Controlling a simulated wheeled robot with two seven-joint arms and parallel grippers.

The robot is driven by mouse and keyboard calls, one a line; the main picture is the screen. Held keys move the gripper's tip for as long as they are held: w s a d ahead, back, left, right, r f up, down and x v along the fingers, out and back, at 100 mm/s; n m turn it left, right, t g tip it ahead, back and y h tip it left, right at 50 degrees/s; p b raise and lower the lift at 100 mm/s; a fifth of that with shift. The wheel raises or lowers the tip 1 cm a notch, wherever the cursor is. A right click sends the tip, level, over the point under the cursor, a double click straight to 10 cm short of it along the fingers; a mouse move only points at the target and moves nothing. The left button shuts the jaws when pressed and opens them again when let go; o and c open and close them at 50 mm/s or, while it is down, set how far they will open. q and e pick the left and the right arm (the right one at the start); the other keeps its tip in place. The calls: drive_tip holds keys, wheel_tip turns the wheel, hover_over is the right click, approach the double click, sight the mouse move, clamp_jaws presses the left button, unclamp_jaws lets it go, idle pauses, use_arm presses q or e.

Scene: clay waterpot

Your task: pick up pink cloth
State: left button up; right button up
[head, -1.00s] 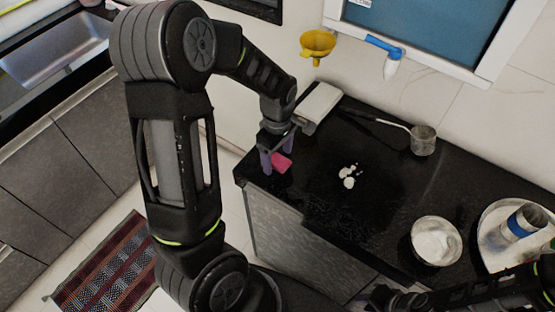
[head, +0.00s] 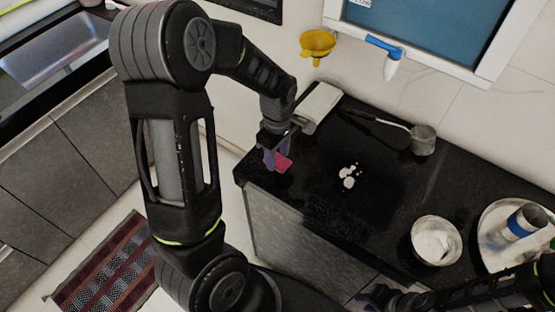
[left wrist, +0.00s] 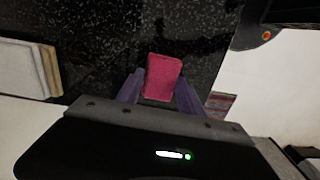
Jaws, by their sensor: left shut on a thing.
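The pink cloth (head: 283,163) is a small folded pad at the left end of the black counter (head: 320,210). My left gripper (head: 273,160) points down at it, with its purple fingers on the cloth. In the left wrist view the pink cloth (left wrist: 162,77) sits between the two fingertips of the left gripper (left wrist: 160,92), which is shut on it. Whether the cloth still touches the counter is hard to tell. My right gripper (head: 375,297) is at the bottom edge of the head view, away from the cloth; its fingers are too dark and small to read.
White crumbs (head: 348,177) lie mid-counter. A long-handled metal cup (head: 423,140), a bowl of white stuff (head: 436,241) and a metal tray (head: 490,222) stand to the right. A white box (head: 318,104) stands by the wall behind my left gripper. Bare counter lies in front of the crumbs.

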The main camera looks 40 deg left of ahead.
sight(277, 159)
use_arm(q)
drive_tip(key=shift+r, duration=0.1)
wheel_tip(277, 159, up, 10)
drive_tip(key=shift+b, duration=0.35)
idle(0.6)
